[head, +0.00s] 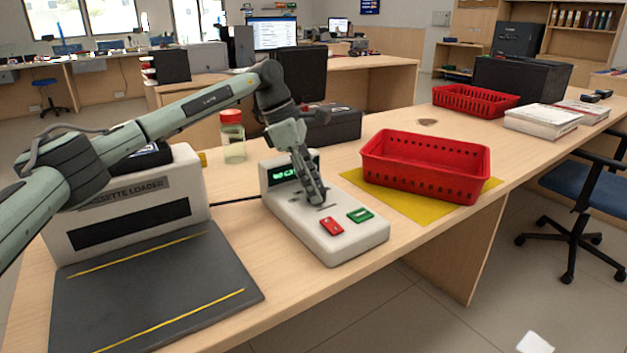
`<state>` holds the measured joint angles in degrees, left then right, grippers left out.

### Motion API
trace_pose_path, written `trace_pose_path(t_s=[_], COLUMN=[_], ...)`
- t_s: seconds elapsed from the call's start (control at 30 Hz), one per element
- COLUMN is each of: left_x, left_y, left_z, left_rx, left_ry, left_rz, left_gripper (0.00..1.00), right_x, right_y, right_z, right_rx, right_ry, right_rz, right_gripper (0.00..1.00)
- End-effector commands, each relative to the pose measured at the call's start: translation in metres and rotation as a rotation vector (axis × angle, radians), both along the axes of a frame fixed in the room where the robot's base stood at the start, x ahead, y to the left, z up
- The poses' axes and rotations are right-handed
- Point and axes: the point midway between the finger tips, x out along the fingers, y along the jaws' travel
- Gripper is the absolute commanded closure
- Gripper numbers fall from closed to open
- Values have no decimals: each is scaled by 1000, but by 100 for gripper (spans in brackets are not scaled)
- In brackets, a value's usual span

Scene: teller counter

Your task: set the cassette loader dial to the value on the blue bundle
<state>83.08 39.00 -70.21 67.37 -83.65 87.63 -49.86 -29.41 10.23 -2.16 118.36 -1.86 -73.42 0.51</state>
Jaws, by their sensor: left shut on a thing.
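The white cassette loader (72,240) stands at the left, with its name label partly behind my left arm. A black cable runs from it towards a white console (340,246) with a lit green display (285,174), a red button (332,226) and a green button (360,215). My left gripper (318,198) points down onto the console's top, between display and buttons, shut on what seems to be the dial, which its fingers hide. The display's digits are partly covered and unreadable. I see no blue bundle. My right gripper is not in view.
A red basket (425,170) stands on a yellow mat (368,197) right of the console. A red-lidded jar (232,140) and a dark box (335,126) stand behind. A dark mat (160,290) lies before the loader. The counter's front edge is close to the console.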

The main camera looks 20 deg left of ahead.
Motion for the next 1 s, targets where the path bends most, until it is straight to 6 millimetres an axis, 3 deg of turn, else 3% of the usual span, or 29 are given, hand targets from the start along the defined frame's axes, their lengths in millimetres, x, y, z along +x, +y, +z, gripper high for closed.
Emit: trace_pose_path(t_s=[0.5, 0.53, 0.7, 1.0], left_x=[0, 0, 0, 0], left_y=[1, 1, 1, 1], left_z=[-1, -1, -1, 1], left_rx=[3, 3, 2, 1], left_ry=[2, 2, 1, -1], left_rz=[-22, -22, -22, -21], left_gripper=[94, 64, 44, 44], right_x=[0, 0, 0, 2], right_y=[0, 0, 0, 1], right_z=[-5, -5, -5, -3], right_rx=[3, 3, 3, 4], right_ry=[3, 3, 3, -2], right_rz=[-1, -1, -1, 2], right_gripper=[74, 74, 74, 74])
